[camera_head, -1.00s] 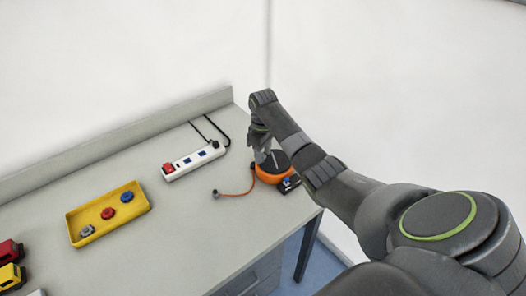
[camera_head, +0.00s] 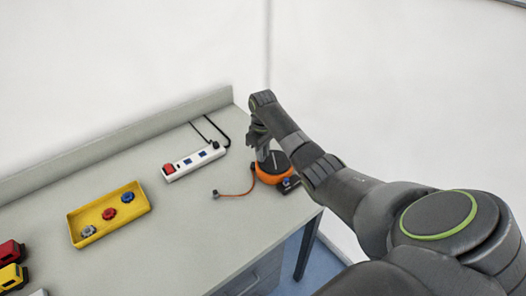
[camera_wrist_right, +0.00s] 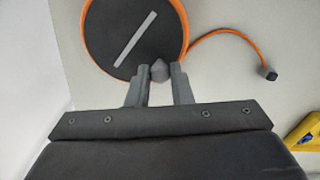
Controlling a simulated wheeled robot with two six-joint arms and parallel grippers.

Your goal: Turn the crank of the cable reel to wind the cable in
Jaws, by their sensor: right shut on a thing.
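The cable reel (camera_head: 271,174) sits near the right end of the workbench, an orange drum with a dark round top. In the right wrist view the reel (camera_wrist_right: 115,35) shows its dark face, with a light grey crank bar (camera_wrist_right: 135,39) lying diagonally across it. My right gripper (camera_wrist_right: 159,75) is shut on a small grey crank knob (camera_wrist_right: 159,70) at the reel's near edge. In the head view the right gripper (camera_head: 262,152) is over the reel and partly hides it. The orange cable (camera_head: 241,193) runs out to a dark plug (camera_head: 215,194) lying on the bench. My left gripper is not in view.
A white power strip (camera_head: 193,161) with a red switch lies left of the reel. A yellow tray (camera_head: 76,232) holds several knob-like parts. Red (camera_head: 10,252) and yellow (camera_head: 11,277) toy vehicles stand at the far left. The bench's right edge is close to the reel.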

